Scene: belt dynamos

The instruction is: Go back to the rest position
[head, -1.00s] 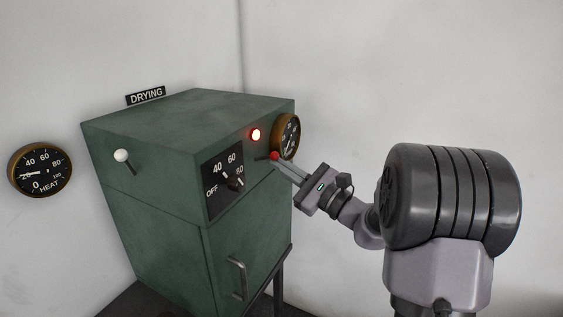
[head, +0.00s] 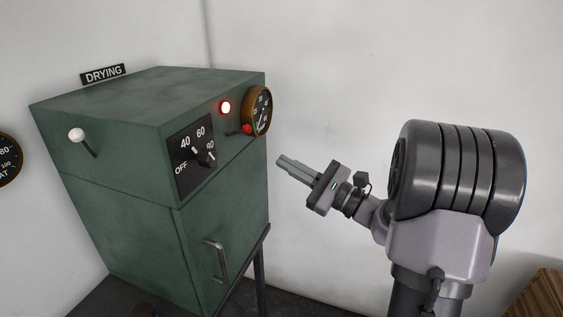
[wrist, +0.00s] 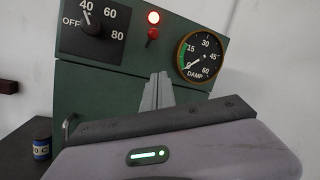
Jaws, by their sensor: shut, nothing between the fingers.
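My gripper (head: 296,169) is shut and empty. In the head view it is in the air to the right of the green drying cabinet (head: 115,127), apart from it. In the wrist view the closed fingers (wrist: 157,93) point toward the cabinet front (wrist: 100,88). The red-tipped switch (head: 246,129) sits below a lit red lamp (head: 225,107); both also show in the wrist view, the switch (wrist: 152,34) under the lamp (wrist: 153,17).
The cabinet carries a rotary dial (head: 206,158), a damp gauge (wrist: 201,56), a white-knobbed lever (head: 77,135) and a door handle (head: 216,260). A heat gauge (head: 7,160) is on the left wall. A wooden object (head: 540,298) is at lower right. Open air surrounds my gripper.

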